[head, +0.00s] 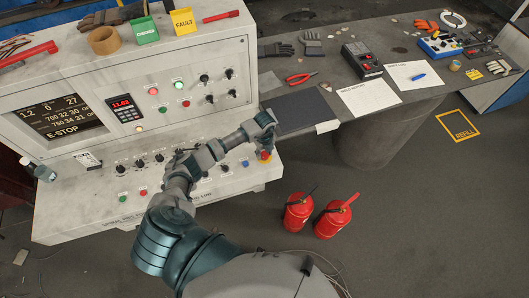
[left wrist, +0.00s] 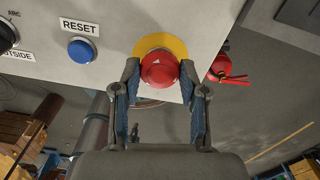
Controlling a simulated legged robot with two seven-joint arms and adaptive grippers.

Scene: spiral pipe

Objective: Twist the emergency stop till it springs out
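The emergency stop, a red mushroom button (left wrist: 160,70) on a yellow collar, sits at the panel's edge in the left wrist view. In the head view the emergency stop (head: 265,156) shows at the right end of the console's lower panel, partly covered by my gripper. My left gripper (left wrist: 161,78) is open, with one fingertip on each side of the red button. The gaps look small, and I cannot tell whether the fingers touch it. My left gripper also shows in the head view (head: 264,143). My right gripper is not in view.
A blue RESET button (left wrist: 81,50) is left of the stop. The console screen (head: 58,113) reads E-STOP. Two red fire extinguishers (head: 298,212) (head: 334,217) stand on the floor nearby. A grey workbench (head: 320,92) with tools and papers is beyond.

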